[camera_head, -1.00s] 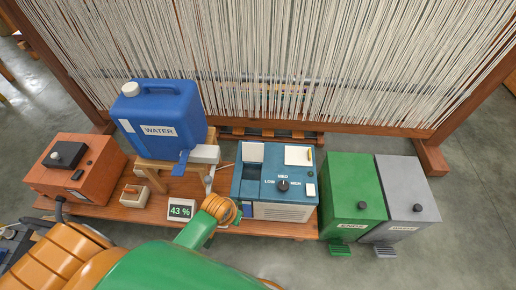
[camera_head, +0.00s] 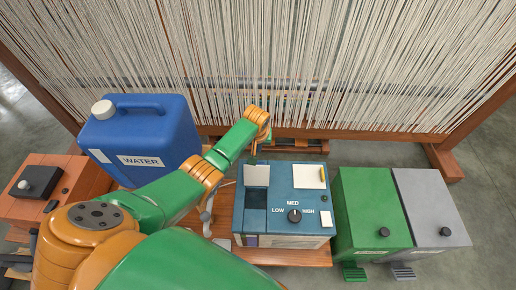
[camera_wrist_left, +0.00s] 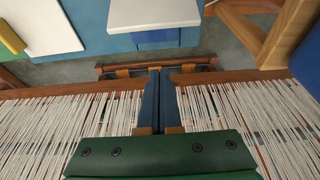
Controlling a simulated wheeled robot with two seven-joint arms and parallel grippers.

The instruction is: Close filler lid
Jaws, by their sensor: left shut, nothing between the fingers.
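The blue machine (camera_head: 284,223) with a LOW, MED, HIGH knob stands on the wooden bench. Its pale filler lid (camera_head: 256,175) stands raised behind a dark square opening (camera_head: 256,198) in the top left. In the left wrist view the lid (camera_wrist_left: 153,14) is at the top edge. My left gripper (camera_head: 254,152) is just behind the lid, on the loom side. In the left wrist view its dark fingers (camera_wrist_left: 158,75) are shut with nothing between them, apart from the lid. My right gripper is out of view.
A blue WATER can (camera_head: 145,135) stands left, partly behind my left arm. A white panel (camera_head: 309,177) with a yellow piece lies on the machine's top right. Green (camera_head: 370,205) and grey (camera_head: 430,200) bins stand right. The loom's threads (camera_head: 300,60) rise behind.

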